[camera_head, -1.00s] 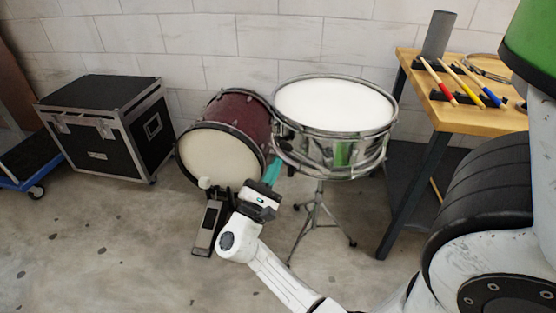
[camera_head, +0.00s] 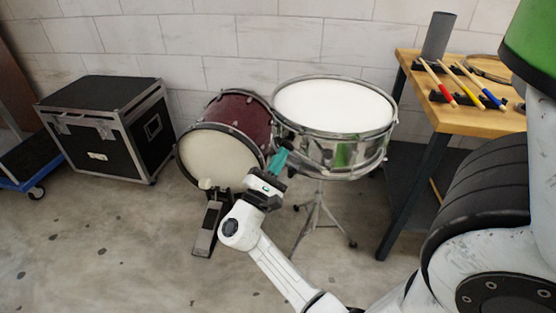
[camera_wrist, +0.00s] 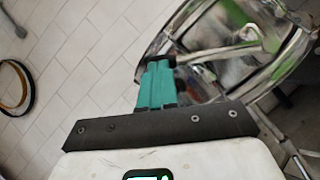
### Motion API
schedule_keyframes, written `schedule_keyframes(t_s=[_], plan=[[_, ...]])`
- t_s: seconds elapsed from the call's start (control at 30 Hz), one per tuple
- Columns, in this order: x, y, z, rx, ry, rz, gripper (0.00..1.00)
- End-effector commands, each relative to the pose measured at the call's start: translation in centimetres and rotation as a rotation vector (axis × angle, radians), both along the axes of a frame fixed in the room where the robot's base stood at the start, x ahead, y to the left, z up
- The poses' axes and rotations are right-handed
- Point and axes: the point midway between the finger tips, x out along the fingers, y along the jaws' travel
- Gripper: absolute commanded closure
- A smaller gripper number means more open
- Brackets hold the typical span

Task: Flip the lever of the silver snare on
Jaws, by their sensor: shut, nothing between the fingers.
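The silver snare (camera_head: 350,150) stands on a tripod stand, its white head facing up, at the middle right of the head view. Its shiny shell fills the upper right of the wrist view (camera_wrist: 285,62). A metal lever (camera_wrist: 232,52) shows on the shell in the wrist view, just right of my fingertips. My gripper (camera_head: 279,160) has teal fingers and is at the left side of the snare's shell. In the wrist view the fingers (camera_wrist: 157,66) are shut and empty, with dark tips close to the lever; whether they touch it I cannot tell.
A dark red bass drum (camera_head: 243,115) with a pedal (camera_head: 207,228) stands just left of the snare. A wooden bench (camera_head: 460,116) with several drumsticks is at right. A black case (camera_head: 105,128) is at far left.

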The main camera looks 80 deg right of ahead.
Motion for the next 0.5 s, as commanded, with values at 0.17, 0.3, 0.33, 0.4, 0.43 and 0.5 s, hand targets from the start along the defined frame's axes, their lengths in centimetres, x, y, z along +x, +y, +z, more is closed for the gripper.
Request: schedule_keyframes(t_s=[0.17,0.3,0.33,0.4,0.43,0.5], plan=[[-0.8,-0.1,2.0,0.008,-0.132,0.000,1.00],[-1.8,-0.1,3.5,0.017,-0.258,-0.001,1.00],[-2.1,-0.1,3.8,0.020,-0.287,-0.001,1.00],[-2.7,-0.2,4.4,0.026,-0.354,-0.002,1.00],[-3.0,-0.2,4.7,0.027,-0.382,-0.002,1.00],[-3.7,-0.3,5.3,0.033,-0.449,-0.001,1.00]])
